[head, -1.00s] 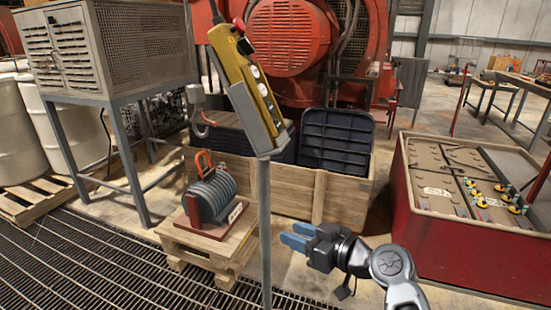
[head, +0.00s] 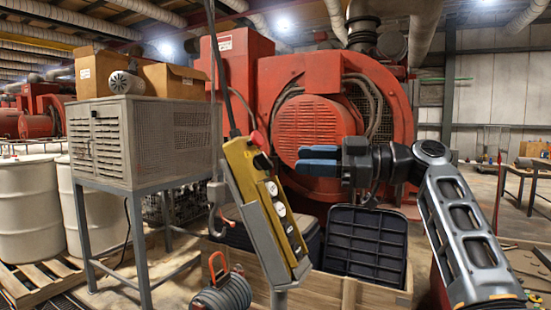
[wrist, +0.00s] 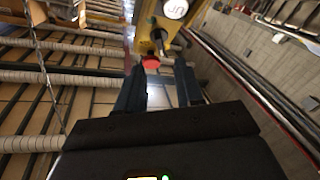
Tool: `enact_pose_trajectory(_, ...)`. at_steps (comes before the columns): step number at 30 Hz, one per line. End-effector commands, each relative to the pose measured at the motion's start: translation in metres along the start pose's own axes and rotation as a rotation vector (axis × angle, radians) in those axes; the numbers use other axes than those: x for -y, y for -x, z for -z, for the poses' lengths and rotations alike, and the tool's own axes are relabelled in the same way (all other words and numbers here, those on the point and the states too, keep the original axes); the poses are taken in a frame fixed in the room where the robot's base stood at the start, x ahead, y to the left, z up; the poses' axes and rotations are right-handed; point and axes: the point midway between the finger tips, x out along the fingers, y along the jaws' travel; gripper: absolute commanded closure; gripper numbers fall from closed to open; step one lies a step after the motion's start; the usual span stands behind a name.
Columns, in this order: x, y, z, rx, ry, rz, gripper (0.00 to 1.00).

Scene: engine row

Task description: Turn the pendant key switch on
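The yellow pendant (head: 262,205) hangs tilted in a grey holder on a post, in the middle of the head view. Its face carries a red button (head: 257,139) near the top, a dark knob (head: 262,161) below it, and several pale round controls. I cannot tell the key's position. My gripper (head: 300,160) is to the right of the pendant's upper part, fingers pointing left, apart from it. In the wrist view the fingers (wrist: 158,78) are spread and empty. The red button (wrist: 151,62) and the dark knob (wrist: 160,36) show beyond the fingertips.
A cable (head: 222,70) runs up from the pendant. A grey vented cabinet (head: 150,140) stands left, with cardboard boxes (head: 175,80) on top. A red engine (head: 310,125) is behind. A wooden crate (head: 345,292) with black trays and a coiled hose (head: 222,295) are below.

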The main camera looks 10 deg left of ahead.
Motion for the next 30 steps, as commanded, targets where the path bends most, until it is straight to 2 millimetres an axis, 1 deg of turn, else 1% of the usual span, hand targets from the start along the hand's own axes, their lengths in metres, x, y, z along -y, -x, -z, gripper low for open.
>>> enact_pose_trajectory(12,0.000,-0.059,0.002,0.000,-0.003,0.002,0.64)
enact_pose_trajectory(15,0.000,-0.068,0.001,0.000,-0.003,0.001,0.64)
enact_pose_trajectory(19,0.000,-0.074,0.000,0.000,-0.002,-0.001,0.64)
enact_pose_trajectory(26,0.000,-0.075,-0.001,0.001,-0.002,-0.001,0.64)
enact_pose_trajectory(27,0.000,-0.075,-0.001,0.001,-0.002,-0.001,0.65)
enact_pose_trajectory(30,0.001,-0.075,-0.001,0.001,-0.002,-0.001,0.74)
